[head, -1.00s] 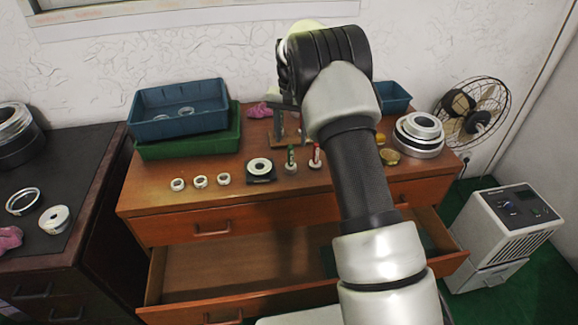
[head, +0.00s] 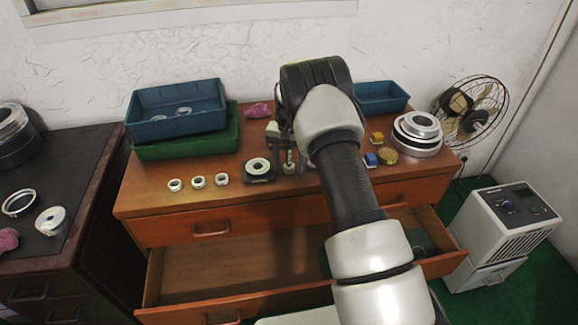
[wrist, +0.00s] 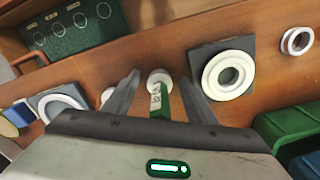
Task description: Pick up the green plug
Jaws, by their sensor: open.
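The green plug (wrist: 162,100) shows in the wrist view as a green handle with a pale, marked section and a round whitish end. It lies between the two fingers of my gripper (wrist: 163,64), which are open on either side with gaps. Its near end is hidden behind the gripper body. In the head view my gripper is over the plug's spot on the wooden dresser (head: 150,192). There my arm hides the green handle, and only a pale base (head: 289,168) shows.
A ring on a dark square block (wrist: 229,74) sits to the right in the wrist view. A pale round end (wrist: 107,95) shows by the left finger. Several small rings (head: 197,182), blue bins (head: 175,128) and stacked large rings (head: 418,125) stand on the dresser. Its drawer (head: 240,275) is open.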

